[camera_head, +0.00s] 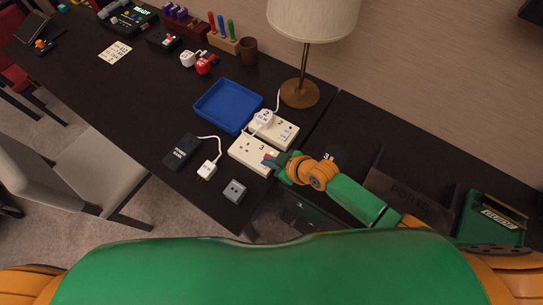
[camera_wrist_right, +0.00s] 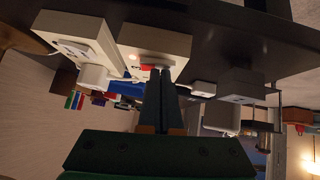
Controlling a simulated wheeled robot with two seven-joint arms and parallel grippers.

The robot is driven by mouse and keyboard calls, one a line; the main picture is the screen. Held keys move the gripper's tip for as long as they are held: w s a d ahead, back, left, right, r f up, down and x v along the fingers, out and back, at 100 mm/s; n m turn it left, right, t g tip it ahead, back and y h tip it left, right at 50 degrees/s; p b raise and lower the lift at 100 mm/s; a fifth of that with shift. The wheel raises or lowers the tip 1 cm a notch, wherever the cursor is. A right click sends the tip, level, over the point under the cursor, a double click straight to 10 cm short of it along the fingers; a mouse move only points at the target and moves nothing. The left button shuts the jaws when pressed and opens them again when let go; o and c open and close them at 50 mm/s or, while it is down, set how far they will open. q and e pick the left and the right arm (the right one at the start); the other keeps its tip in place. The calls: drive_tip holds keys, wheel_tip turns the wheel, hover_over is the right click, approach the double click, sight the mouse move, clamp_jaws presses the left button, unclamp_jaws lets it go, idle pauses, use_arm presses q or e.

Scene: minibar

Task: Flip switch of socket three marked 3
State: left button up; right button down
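The white socket box marked 3 (camera_head: 247,152) lies on the dark table. My right gripper (camera_head: 273,161) is at its right end, over the switch. In the right wrist view the socket box (camera_wrist_right: 150,42) has a red switch (camera_wrist_right: 150,67) with a small orange light beside it. The right gripper's dark fingers (camera_wrist_right: 161,73) are together with nothing seen between them, their tips at the switch. I cannot tell whether they touch it. The fingers partly hide the switch. My left gripper is not in view.
Socket box 2 (camera_head: 285,133) with a white plug (camera_head: 264,117) sits just behind. A blue tray (camera_head: 228,105), lamp (camera_head: 300,92), black power bank (camera_head: 181,152), white charger (camera_head: 207,170) and grey block (camera_head: 235,191) are nearby. The table's front edge is close.

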drive_tip(key=shift+a+r, duration=0.1)
drive_tip(key=shift+r, duration=0.2)
drive_tip(key=r+p, duration=0.4)
drive_tip(key=p, duration=0.1)
drive_tip(key=shift+s+r, duration=0.3)
drive_tip(key=shift+s, duration=0.1)
drive_tip(key=v, duration=0.9)
drive_tip(key=shift+f+p, duration=0.25)
drive_tip(key=shift+p, duration=0.05)
drive_tip(key=shift+s, duration=0.1)
